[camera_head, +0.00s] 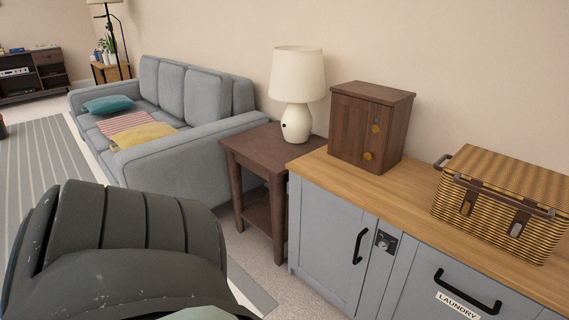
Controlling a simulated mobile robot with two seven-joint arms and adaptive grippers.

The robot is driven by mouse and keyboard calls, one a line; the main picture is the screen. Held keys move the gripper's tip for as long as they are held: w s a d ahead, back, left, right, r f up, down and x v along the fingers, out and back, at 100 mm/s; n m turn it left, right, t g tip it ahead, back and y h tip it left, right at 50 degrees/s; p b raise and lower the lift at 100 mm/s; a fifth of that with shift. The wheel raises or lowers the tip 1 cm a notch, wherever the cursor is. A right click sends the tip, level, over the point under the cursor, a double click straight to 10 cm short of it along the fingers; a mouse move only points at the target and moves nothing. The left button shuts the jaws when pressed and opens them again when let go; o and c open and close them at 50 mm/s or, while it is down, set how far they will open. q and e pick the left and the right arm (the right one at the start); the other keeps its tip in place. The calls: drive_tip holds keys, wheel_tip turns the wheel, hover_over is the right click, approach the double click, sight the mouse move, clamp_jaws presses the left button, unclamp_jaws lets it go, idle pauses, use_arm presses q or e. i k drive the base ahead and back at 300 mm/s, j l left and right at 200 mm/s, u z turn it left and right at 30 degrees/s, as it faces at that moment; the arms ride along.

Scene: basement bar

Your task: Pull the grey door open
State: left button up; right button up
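The grey door (324,230) is the left front panel of a grey cabinet with a wooden top (412,197). It looks closed, flush with the front. A black vertical bar handle (359,247) is on its right side. To the right of the door is a narrow grey strip with a small dark metal fitting (385,241). Further right is a grey front with a black handle (467,291) and a "LAUNDRY" label (458,305). Neither of my grippers is in view, and nothing touches the door or its handle.
A brown side table (262,150) with a white lamp (297,95) stands left of the cabinet. A wooden box (368,125) and wicker basket (500,200) sit on top. A grey sofa (200,160) is behind.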

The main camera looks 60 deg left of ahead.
sight(333, 238)
drive_tip(key=u, duration=1.6)
